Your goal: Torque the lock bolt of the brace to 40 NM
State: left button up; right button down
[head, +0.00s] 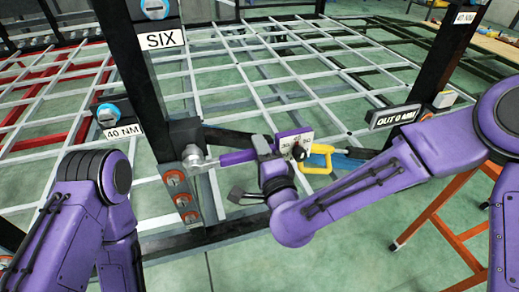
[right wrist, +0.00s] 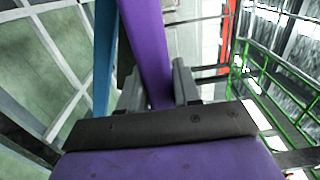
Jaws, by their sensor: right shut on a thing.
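My right gripper (head: 264,148) is shut on a purple wrench (head: 238,157), whose bar also runs between the fingers in the right wrist view (right wrist: 148,55). The wrench's silver head (head: 194,158) is at the dark block (head: 184,138) on the black post labelled SIX. I cannot tell whether the head is seated on a bolt; the lock bolt itself is not clearly seen. A white panel (head: 296,141) shows near the other end of the wrench, its reading too small. A 40 NM label (head: 122,131) sits beside a blue dial (head: 108,113). My left gripper is not in view.
Several orange round fittings (head: 182,200) line the plate under the wrench head. A yellow-handled thing (head: 318,160) lies right of my gripper. A post with an OUT 0 MM sign (head: 395,116) and an orange trestle (head: 440,227) stand right. A pale grid frame (head: 240,64) spreads behind.

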jog(key=shift+x, duration=0.8)
dwell(0.4)
jog(key=c, duration=1.8)
grip_release()
grip_shut()
notch_tip(320, 180, down, 2)
jog(key=m+b, duration=0.2)
jog(key=b, duration=0.1)
jog(key=shift+a+f, duration=0.1)
jog(key=shift+f, duration=0.1)
jog(key=shift+f, duration=0.1)
jog(key=shift+s+a+f+m+b, duration=0.15)
jog(key=shift+f+m+b, duration=0.25)
jog(key=shift+f+b, duration=0.2)
jog(key=shift+w+a+f+m+b, duration=0.15)
jog(key=shift+f+m+b, duration=0.3)
jog(key=shift+b, duration=0.25)
jog(key=shift+s, duration=0.1)
